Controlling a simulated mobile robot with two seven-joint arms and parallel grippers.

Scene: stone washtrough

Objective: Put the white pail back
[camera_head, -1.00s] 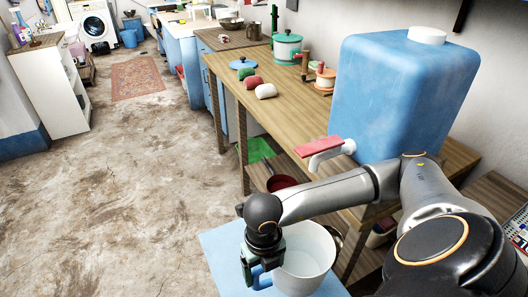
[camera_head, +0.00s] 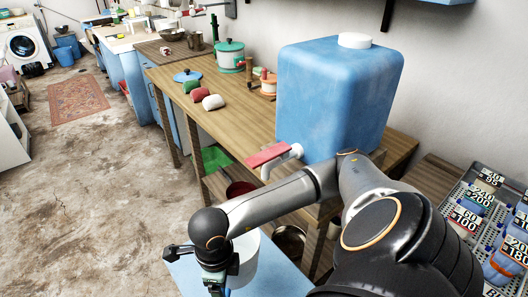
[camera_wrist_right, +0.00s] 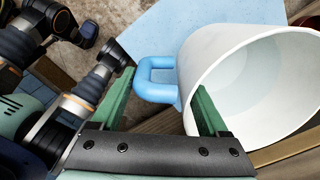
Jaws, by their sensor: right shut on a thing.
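The white pail (camera_head: 246,262) with its blue handle is at the lower middle of the head view, over a light blue surface (camera_head: 186,272). My right gripper (camera_head: 220,284) is at the pail's left side and partly hides it. In the right wrist view, the pail (camera_wrist_right: 262,85) is open towards the camera and looks empty. Its blue handle (camera_wrist_right: 155,92) is between the green fingers of my right gripper (camera_wrist_right: 160,105), which is shut on it. I cannot tell whether the pail's base touches the blue surface. My left gripper is not made out.
A wooden table (camera_head: 235,122) carries a big blue tank (camera_head: 335,100) with a red-handled tap (camera_head: 268,154) jutting out above my right forearm. A green tray (camera_head: 215,158) and a dark red pot (camera_head: 240,189) are underneath. A grey crate (camera_head: 452,190) of labelled packs stands at right.

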